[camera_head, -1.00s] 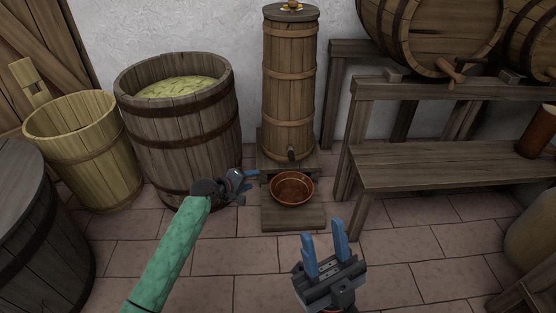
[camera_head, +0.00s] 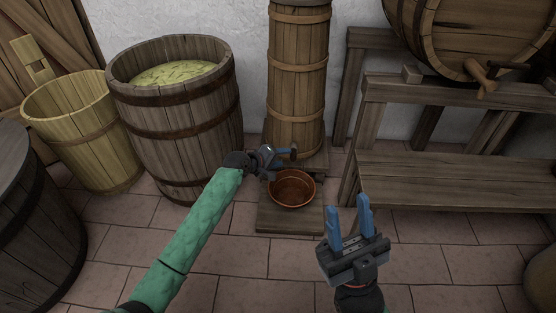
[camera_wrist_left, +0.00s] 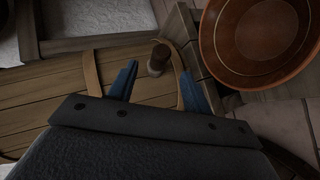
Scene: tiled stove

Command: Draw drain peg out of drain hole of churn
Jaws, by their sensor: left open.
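The churn (camera_head: 297,85) is a tall wooden staved vessel with hoops, standing upright against the wall. Its drain peg (camera_wrist_left: 159,58) is a short dark brown wooden stub low on the churn's side, and it sits in the churn; the drain hole itself is hidden. My left gripper (camera_head: 285,155) is at the foot of the churn, at the peg. In the left wrist view its open blue fingers (camera_wrist_left: 157,88) stand on either side of the peg's line, with the peg just beyond the fingertips. My right gripper (camera_head: 349,215) is open and empty over the floor at the front.
A brown bowl (camera_head: 292,188) sits on a low wooden board (camera_head: 290,222) below the peg, close to my left gripper. A large tub (camera_head: 178,120) stands left of the churn, a bench (camera_head: 440,170) to the right. The tiled floor in front is clear.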

